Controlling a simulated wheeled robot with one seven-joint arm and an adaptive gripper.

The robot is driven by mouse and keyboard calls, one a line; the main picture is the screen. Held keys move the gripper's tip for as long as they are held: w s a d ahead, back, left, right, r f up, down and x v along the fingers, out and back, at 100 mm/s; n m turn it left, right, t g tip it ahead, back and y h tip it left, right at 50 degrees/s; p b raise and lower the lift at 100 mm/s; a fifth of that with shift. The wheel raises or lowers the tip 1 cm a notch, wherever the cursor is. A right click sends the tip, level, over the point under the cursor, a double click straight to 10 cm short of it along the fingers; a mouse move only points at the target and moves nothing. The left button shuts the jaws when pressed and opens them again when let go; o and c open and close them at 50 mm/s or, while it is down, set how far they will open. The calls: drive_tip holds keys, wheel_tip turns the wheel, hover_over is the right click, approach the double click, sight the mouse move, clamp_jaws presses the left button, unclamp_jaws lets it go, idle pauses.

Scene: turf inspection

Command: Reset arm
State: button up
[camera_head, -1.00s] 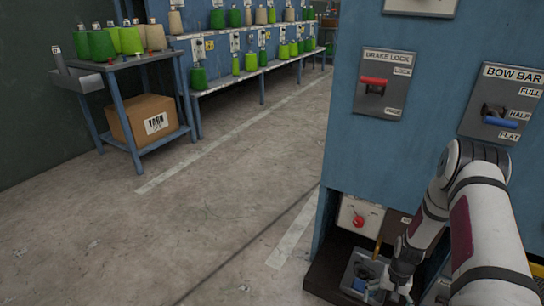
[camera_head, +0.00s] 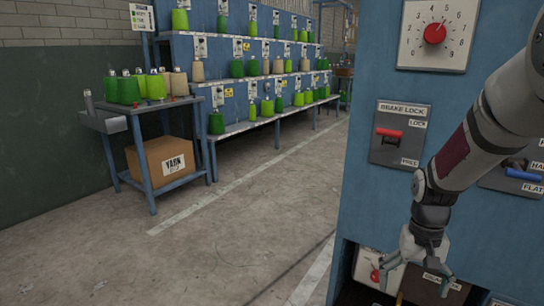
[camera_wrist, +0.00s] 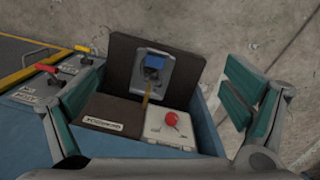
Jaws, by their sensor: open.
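My gripper (camera_head: 415,272) hangs pointing down in front of the blue machine panel (camera_head: 385,70), at the right of the head view. Its fingers are spread and nothing is between them. In the wrist view the open gripper (camera_wrist: 163,105) has one green-padded finger on each side. Below it lie a grey plate with a blue handle (camera_wrist: 153,62), a white box with a red knob (camera_wrist: 171,119) and a dark labelled cover (camera_wrist: 102,124). The white box (camera_head: 371,269) also shows behind the fingers in the head view, partly hidden.
The panel carries a round dial (camera_head: 435,34), a red-handled brake lock (camera_head: 389,134) and a blue bow bar lever (camera_head: 521,174), partly behind my arm. A yarn cart (camera_head: 167,110) and spool shelves (camera_head: 240,95) stand left. The floor between is clear.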

drive_tip(key=s+a+r+n, duration=0.1)
drive_tip(key=s+a+r, duration=0.3)
drive_tip(key=s+r, duration=0.3)
drive_tip(key=s+a+r+n, duration=0.1)
drive_tip(key=s+a+r, duration=0.3)
drive_tip(key=s+r, duration=0.3)
drive_tip(key=s+a+r+n+t, duration=0.1)
drive_tip(key=s+a, duration=0.1)
drive_tip(key=s, duration=0.6)
drive_tip(key=s+a+r, duration=0.1)
drive_tip(key=s+a, duration=0.1)
drive_tip(key=s, duration=0.5)
wheel_tip(320, 180, up, 38)
drive_tip(key=t+p, duration=0.4)
drive_tip(key=p, duration=3.2)
drive_tip(key=shift+d+f+n, duration=0.2)
drive_tip(key=shift+d+n, duration=0.05)
drive_tip(key=shift+n, duration=0.15)
